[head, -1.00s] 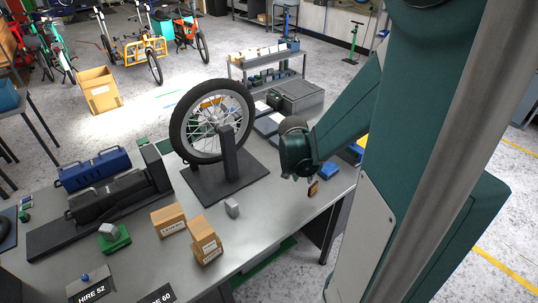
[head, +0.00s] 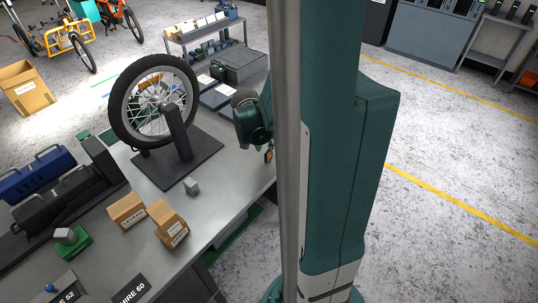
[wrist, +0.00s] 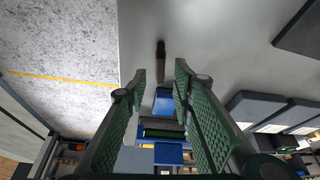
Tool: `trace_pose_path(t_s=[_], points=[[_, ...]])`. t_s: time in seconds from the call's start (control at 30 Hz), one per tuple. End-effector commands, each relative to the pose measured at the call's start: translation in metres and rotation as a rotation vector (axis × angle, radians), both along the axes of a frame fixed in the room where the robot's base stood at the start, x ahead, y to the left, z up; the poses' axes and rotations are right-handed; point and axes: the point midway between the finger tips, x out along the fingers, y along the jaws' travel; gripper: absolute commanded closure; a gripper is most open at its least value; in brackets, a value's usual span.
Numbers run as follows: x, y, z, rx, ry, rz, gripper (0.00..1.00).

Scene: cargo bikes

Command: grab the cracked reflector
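A small orange-brown piece (head: 268,156), which may be the cracked reflector, is at the right edge of the workbench, partly hidden by my arm. In the wrist view a narrow brown, dark-ended piece (wrist: 161,62) stands out from the grey bench top, seen nearly edge-on. My gripper (wrist: 160,72) is open, with its two green ribbed fingers apart. The piece lines up with the gap between the fingertips, slightly beyond them, and no grip on it shows. In the head view my wrist is right of the wheel stand and the fingers are hidden. I cannot see any crack.
A spoked wheel (head: 153,102) stands on a dark stand on the workbench (head: 222,203). Two cardboard boxes (head: 127,211) and a small grey block (head: 191,187) are nearby. Open floor is at the right.

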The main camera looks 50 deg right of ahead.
Motion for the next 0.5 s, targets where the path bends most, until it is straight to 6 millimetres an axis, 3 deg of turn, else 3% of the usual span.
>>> trace_pose_path(t_s=[0.2, 0.5], points=[[0.001, -0.005, -0.012, 0.000, 0.000, 0.000, 0.75], [0.001, -0.006, -0.014, 0.000, 0.000, 0.000, 0.75]])
